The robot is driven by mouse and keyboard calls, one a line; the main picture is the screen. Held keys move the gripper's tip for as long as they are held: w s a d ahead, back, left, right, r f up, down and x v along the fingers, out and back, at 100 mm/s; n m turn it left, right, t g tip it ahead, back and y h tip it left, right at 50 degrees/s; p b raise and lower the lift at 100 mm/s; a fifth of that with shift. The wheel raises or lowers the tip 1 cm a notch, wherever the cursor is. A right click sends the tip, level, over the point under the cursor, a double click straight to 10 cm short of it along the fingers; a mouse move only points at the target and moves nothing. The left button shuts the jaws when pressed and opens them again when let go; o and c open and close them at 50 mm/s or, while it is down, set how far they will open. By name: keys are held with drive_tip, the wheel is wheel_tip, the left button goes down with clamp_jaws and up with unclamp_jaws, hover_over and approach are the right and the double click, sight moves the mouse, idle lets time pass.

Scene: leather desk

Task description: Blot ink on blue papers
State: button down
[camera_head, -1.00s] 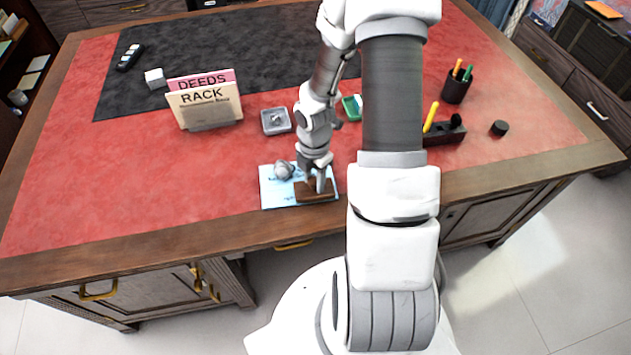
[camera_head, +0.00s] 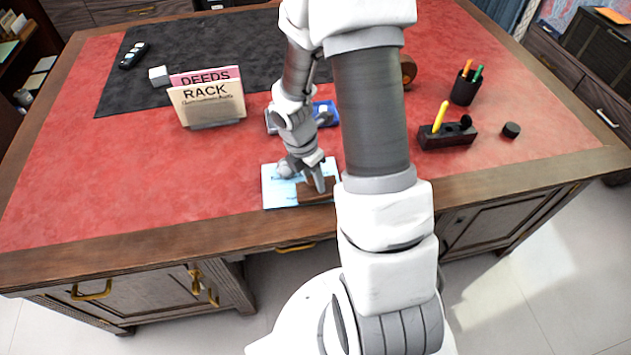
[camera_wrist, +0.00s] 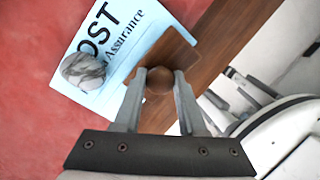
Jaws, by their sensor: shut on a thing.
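Light blue papers (camera_head: 280,194) lie at the desk's front edge; in the wrist view, the top sheet (camera_wrist: 118,76) shows "OST" and "Assurance". A grey stone-like lump (camera_head: 285,169) rests on them, also seen in the wrist view (camera_wrist: 84,71). My gripper (camera_head: 319,183) is shut on the round knob of a brown wooden blotter (camera_head: 307,196). In the wrist view, my fingers (camera_wrist: 160,80) flank the knob, and the blotter plate (camera_wrist: 172,48) overlaps the papers' right part. I cannot tell whether the plate presses on the paper. Any ink beneath it is hidden.
A card rack (camera_head: 209,103) stands at left, with a white cube (camera_head: 159,76) behind it. Right of my arm are a dark wooden holder (camera_head: 446,136) with a yellow pen, a pencil cup (camera_head: 466,88) and a black cap (camera_head: 511,130). The red leather left of the papers is clear.

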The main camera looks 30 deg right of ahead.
drive_tip(key=shift+a, duration=0.1)
drive_tip(key=shift+s+p, duration=0.1)
drive_tip(key=shift+p, duration=0.35)
drive_tip(key=shift+s+d+r+t+y+p, duration=0.2)
drive_tip(key=shift+d+y+p, duration=0.45)
drive_tip(key=shift+p, duration=1.35)
drive_tip(key=shift+s+d+f+t+y+p, duration=0.1)
drive_tip(key=shift+d+t+y+p, duration=0.2)
drive_tip(key=shift+y+p, duration=1.1)
drive_tip(key=shift+d+p, duration=0.25)
drive_tip(key=shift+p, duration=1.5)
drive_tip(key=shift+a+f+h+b, duration=0.15)
drive_tip(key=shift+f+h+b, duration=0.15)
drive_tip(key=shift+b, duration=0.35)
drive_tip(key=shift+w+a+r+h+b, duration=0.2)
drive_tip(key=shift+a+h+b, duration=0.45)
drive_tip(key=shift+b, duration=1.15)
drive_tip(key=shift+w+a+f+g+h+b, duration=0.2)
drive_tip(key=shift+h+b, duration=0.3)
drive_tip(key=shift+b, duration=0.35)
drive_tip(key=shift+s+a+r+g+h+b, duration=0.1)
drive_tip(key=shift+g+h+b, duration=0.3)
drive_tip(key=shift+b, duration=0.45)
drive_tip(key=shift+w+a+h+b, duration=0.1)
drive_tip(key=shift+h+b, duration=0.2)
drive_tip(key=shift+b, duration=0.2)
drive_tip(key=shift+r+p, duration=0.2)
drive_tip(key=shift+p, duration=0.4)
